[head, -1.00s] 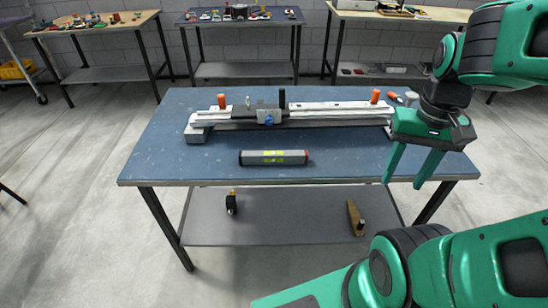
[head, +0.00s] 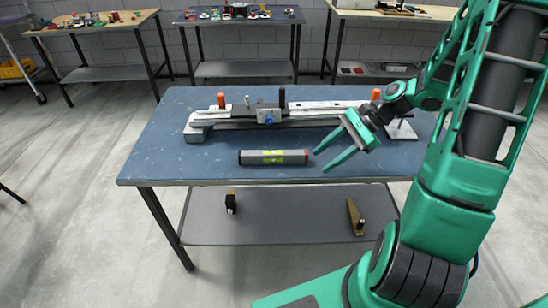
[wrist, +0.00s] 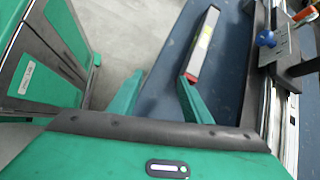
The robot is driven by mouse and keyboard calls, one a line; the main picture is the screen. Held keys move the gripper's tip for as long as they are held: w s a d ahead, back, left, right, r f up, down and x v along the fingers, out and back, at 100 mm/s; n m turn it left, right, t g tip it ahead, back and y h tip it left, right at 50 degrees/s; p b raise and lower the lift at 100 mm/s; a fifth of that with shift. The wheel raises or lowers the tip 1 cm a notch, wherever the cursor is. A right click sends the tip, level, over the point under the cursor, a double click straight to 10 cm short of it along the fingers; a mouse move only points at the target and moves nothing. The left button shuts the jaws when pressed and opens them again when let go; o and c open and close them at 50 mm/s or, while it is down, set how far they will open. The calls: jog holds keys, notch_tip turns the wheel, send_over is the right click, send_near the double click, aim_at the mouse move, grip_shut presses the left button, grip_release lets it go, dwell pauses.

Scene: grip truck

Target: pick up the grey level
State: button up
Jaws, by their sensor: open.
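The grey level (head: 274,157) lies flat on the blue table (head: 160,165), near its front edge. It is a grey bar with yellow-green label patches and a red end on the right. It also shows in the wrist view (wrist: 203,45), beyond the fingers. My gripper (head: 319,161) is open and empty just right of the level's red end, its fingers pointing left. In the wrist view my gripper (wrist: 158,95) has its two fingers spread, with the level's near end close to the right finger. I cannot tell whether they touch.
A long metal rail fixture (head: 325,108) with a blue knob (head: 269,118) and orange handles stands behind the level. A lower shelf (head: 290,215) holds two small tools. The tabletop left of the level is clear. Other tables stand along the back wall.

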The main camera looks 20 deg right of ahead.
aim_at(279, 156)
jog(key=w+m+y, duration=0.1)
jog(key=w+m+t, duration=0.1)
jog(key=w+m+y, duration=0.1)
jog(key=shift+w+f+t+y, duration=0.2)
jog(key=shift+f+t+y, duration=0.1)
jog(key=shift+t, duration=0.1)
jog(key=shift+w+d+m+t+y, duration=0.1)
jog(key=shift+w+m+t+y, duration=0.25)
jog(key=shift+m, duration=0.25)
jog(key=shift+w+a+r+y, duration=0.1)
jog(key=shift+w+a+y, duration=0.25)
jog(key=shift+a, duration=0.25)
jog(key=shift+w+a+r+y, duration=0.1)
jog(key=shift+w+a+y, duration=0.1)
jog(key=shift+w+a, duration=0.3)
jog(key=x, duration=1.1)
jog(key=shift+s+r, duration=0.1)
jog(key=shift+r, duration=0.05)
grip_shut()
